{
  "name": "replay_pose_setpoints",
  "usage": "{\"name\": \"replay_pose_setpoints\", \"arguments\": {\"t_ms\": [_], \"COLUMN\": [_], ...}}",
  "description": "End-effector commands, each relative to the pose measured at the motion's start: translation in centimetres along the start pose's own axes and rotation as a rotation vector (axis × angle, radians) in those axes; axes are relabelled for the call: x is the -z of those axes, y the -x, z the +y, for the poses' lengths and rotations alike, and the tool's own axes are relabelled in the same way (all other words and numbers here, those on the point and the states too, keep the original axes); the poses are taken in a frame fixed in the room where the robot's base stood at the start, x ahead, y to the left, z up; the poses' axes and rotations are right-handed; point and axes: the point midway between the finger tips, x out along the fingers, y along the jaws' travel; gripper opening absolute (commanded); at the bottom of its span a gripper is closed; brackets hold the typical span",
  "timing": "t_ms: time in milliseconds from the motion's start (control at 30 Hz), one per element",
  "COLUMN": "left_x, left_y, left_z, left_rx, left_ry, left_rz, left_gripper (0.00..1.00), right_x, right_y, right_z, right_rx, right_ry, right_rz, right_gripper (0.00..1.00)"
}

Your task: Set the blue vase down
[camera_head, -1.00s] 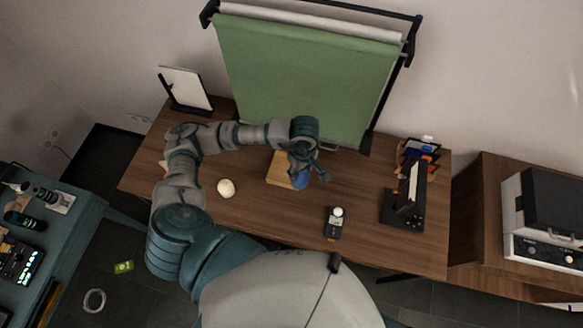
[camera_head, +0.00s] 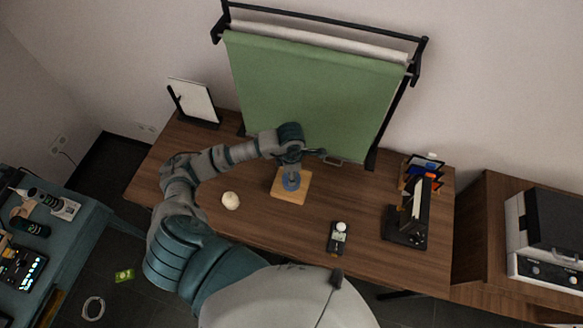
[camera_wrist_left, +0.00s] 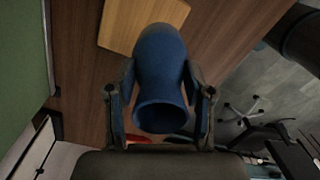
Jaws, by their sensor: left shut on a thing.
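The blue vase (camera_head: 291,181) is at the wooden board in the head view, partly hidden by my left gripper. In the left wrist view the blue vase (camera_wrist_left: 160,75) is between the two fingers, its round open mouth towards the camera. My left gripper (camera_head: 291,168) is shut on it; its fingers also show in the left wrist view (camera_wrist_left: 160,100). The light wooden board (camera_head: 291,197) lies on the brown table (camera_head: 255,222). It also shows in the left wrist view (camera_wrist_left: 118,25). I cannot tell whether the vase touches the board. My right gripper is not in view.
A green backdrop (camera_head: 310,100) stands behind the board. A cream ball (camera_head: 230,200) lies left of the board, a light meter (camera_head: 338,237) to its right. A black stand (camera_head: 408,225) and a small rack (camera_head: 425,170) are at the right end.

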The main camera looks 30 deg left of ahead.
Motion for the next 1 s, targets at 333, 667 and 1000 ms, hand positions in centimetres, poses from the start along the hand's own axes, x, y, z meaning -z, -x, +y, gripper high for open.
{"name": "replay_pose_setpoints", "arguments": {"t_ms": [333, 667, 1000], "left_x": [-0.5, -0.4, -0.4], "left_y": [-0.8, -3.8, -4.0], "left_z": [3.6, 3.7, 3.6], "left_rx": [0.002, -0.001, 0.000], "left_ry": [-0.002, -0.003, -0.002], "left_rz": [0.000, -0.001, 0.000], "left_gripper": [0.07, 0.07, 0.78], "right_x": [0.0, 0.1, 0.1], "right_y": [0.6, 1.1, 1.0], "right_z": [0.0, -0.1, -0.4], "right_rx": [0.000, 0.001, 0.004], "right_ry": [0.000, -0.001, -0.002], "right_rz": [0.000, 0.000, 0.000], "right_gripper": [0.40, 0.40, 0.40]}}
